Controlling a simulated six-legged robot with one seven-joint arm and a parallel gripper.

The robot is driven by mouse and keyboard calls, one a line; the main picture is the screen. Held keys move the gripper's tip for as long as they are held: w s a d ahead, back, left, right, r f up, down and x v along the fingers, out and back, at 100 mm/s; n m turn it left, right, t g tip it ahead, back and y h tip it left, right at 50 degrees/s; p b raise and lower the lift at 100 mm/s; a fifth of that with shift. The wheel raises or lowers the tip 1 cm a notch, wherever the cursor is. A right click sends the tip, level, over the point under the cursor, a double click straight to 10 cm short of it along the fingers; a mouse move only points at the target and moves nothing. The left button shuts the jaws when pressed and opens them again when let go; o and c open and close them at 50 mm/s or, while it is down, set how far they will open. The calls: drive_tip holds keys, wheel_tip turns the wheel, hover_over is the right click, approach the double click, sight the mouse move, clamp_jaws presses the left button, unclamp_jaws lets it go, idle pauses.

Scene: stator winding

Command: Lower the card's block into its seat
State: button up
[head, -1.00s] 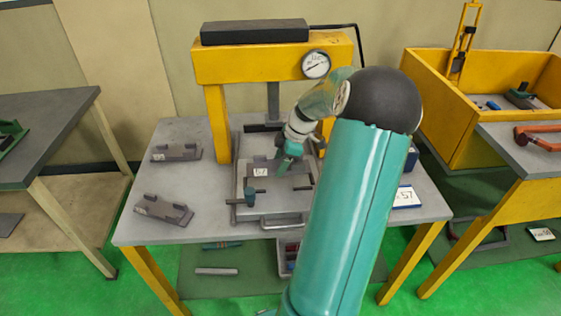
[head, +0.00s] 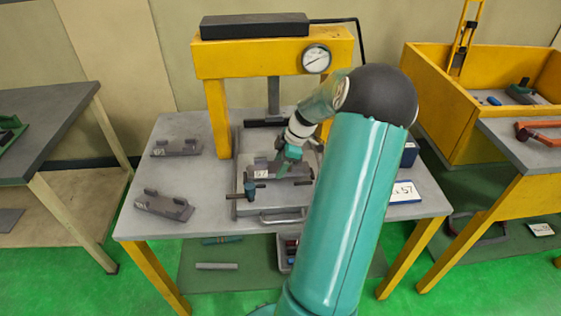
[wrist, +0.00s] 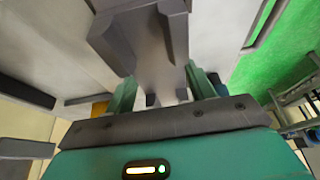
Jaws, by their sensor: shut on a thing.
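My gripper (head: 286,168) is shut on a grey block with a white label (head: 262,174) that seems to read 57. The block (wrist: 140,38) also shows between my green fingers in the wrist view. It is over the grey fixture plate (head: 243,205) under the yellow press. Whether its underside touches the plate cannot be told, and the seat itself is hidden by the block and gripper. The card (head: 405,193) lies at the table's right side and shows 57.
Two other grey blocks, one at the back (head: 175,148) and one in front (head: 163,205), lie on the table's left. A dark-handled clamp (head: 250,190) stands at the plate's front left. The yellow press frame (head: 217,120) rises behind, its ram (head: 273,95) above the plate.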

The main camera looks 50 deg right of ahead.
drive_tip(key=shift+f, duration=0.2)
idle(0.3)
drive_tip(key=shift+f, duration=0.75)
drive_tip(key=o, duration=1.9)
drive_tip(key=shift+r, duration=4.5)
